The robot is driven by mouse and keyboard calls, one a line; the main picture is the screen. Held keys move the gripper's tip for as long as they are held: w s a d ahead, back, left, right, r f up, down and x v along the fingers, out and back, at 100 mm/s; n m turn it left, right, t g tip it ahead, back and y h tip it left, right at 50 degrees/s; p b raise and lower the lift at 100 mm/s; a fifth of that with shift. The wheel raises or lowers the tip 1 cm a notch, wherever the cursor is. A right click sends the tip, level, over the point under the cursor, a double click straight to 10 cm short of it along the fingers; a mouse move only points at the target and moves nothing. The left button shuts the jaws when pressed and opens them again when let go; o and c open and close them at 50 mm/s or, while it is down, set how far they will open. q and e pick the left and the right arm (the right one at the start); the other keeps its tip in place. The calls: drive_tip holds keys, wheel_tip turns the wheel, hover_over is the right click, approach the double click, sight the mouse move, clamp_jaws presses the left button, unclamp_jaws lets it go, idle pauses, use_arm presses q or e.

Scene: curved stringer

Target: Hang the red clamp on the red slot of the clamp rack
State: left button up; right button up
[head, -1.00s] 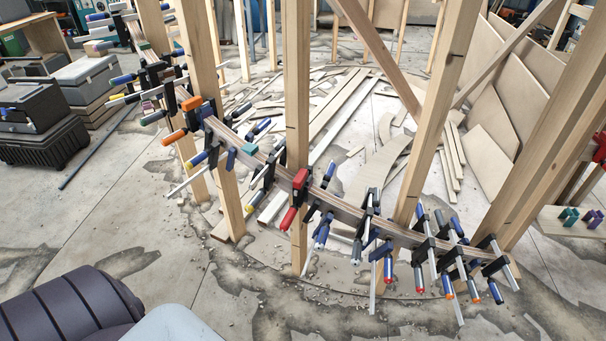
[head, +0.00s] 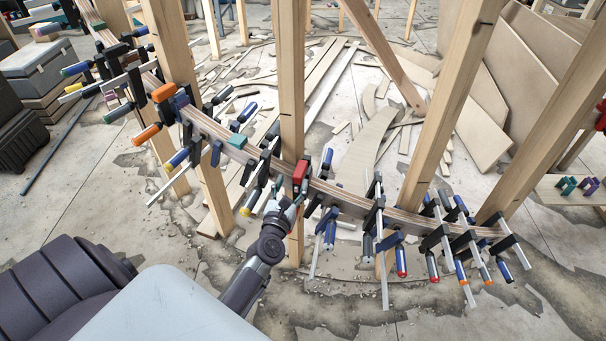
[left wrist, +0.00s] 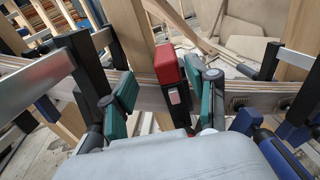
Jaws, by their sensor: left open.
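The red clamp (head: 301,171) is on the curved wooden stringer, in front of an upright post. Its red head also shows in the left wrist view (left wrist: 167,65), with a black bar below it. My left gripper (head: 292,200) is just below the red head in the head view. In the left wrist view my left gripper (left wrist: 168,95) is open, with one finger on each side of the clamp. The clamp's lower part and handle are hidden by my gripper. I cannot make out the clamp rack or its red slot. My right gripper is not in view.
The curved stringer (head: 350,201) carries several other clamps close by on both sides, with blue, orange and dark handles. Upright wooden posts (head: 291,80) stand along it. Loose boards lie on the floor behind. A board with teal and purple pieces (head: 567,186) is at right.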

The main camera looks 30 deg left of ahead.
sight(300, 169)
use_arm(q)
drive_tip(key=shift+w+a, duration=0.2)
drive_tip(key=shift+w, duration=0.8)
drive_tip(key=x, duration=0.3)
drive_tip(key=shift+w+d+f+b, duration=0.15)
drive_tip(key=shift+w+b, duration=0.2)
drive_tip(key=shift+w, duration=0.55)
drive_tip(key=shift+a, duration=0.2)
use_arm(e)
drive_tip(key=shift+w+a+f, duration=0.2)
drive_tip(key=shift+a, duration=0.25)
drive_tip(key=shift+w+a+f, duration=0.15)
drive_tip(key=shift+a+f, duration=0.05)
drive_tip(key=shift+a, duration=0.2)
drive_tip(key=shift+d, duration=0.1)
use_arm(q)
drive_tip(key=shift+c, duration=1)
clamp_jaws()
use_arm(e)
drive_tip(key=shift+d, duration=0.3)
